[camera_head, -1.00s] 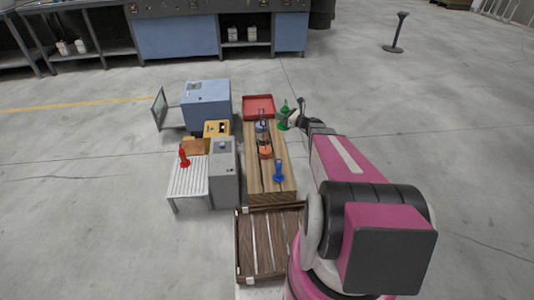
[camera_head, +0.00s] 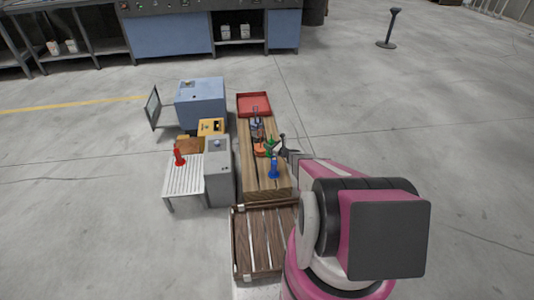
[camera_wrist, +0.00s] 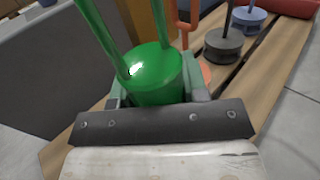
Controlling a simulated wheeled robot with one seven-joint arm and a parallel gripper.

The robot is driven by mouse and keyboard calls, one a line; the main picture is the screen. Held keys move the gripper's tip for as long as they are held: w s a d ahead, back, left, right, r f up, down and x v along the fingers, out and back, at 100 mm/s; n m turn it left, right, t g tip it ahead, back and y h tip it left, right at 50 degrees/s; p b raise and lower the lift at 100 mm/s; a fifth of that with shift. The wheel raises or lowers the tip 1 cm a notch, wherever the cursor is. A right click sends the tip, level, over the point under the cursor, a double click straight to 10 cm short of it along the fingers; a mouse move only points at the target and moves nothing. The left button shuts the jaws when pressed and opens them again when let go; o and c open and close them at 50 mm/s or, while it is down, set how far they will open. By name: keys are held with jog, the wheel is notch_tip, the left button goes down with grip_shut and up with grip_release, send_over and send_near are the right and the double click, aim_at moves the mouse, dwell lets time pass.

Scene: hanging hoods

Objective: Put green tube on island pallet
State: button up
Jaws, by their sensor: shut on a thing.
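The green tube (camera_head: 269,148) is held in my gripper (camera_head: 280,149), over the right part of the long wooden pallet-like top (camera_head: 268,184). In the wrist view the green tube (camera_wrist: 157,76) has a rounded body with two tall green bars, and my gripper's jaws (camera_wrist: 158,93) close on both sides of it. Its underside is hidden, so I cannot tell whether it touches the wood. A blue tube-like piece (camera_head: 274,169) stands just in front of it, and an orange piece (camera_head: 259,150) is close to its left.
A red tray (camera_head: 254,104) sits at the far end of the wood. A dark slatted pallet (camera_head: 247,240) lies nearer me. A grey machine (camera_head: 217,175) and a white slatted table (camera_head: 184,188) with a red piece (camera_head: 179,157) stand to the left. Open floor is on the right.

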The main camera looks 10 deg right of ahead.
aim_at(267, 152)
jog(key=shift+f, duration=3.3)
jog(key=shift+f, duration=0.2)
jog(key=o, duration=1.1)
jog(key=shift+c, duration=0.2)
